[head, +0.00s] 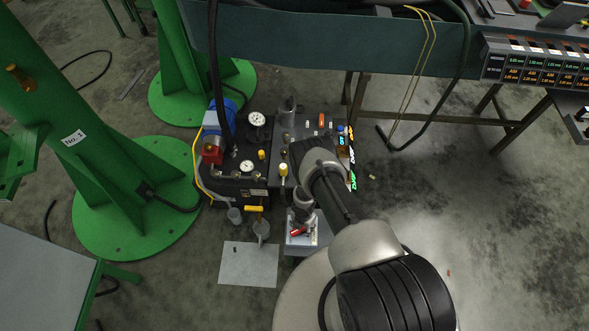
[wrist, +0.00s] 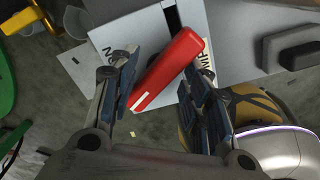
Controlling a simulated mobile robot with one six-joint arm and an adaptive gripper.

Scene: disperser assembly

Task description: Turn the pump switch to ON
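The pump switch is a red bar-shaped handle (wrist: 170,68) on a light grey panel (wrist: 227,30). It lies slanted in the wrist view, with its upper end near a partly covered label ending in "MP". An "ON" label (wrist: 108,53) is printed to the left of the handle. In the head view the red handle (head: 298,232) shows on the small grey box in front of the pump unit. In the head view my gripper (head: 303,212) is over the box.
The pump unit (head: 240,185) with gauges and yellow-capped valves stands just behind the box. A green column base (head: 135,215) is at the left. A dark block (wrist: 292,45) sits on the panel's right side. Open floor (head: 480,210) lies at the right.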

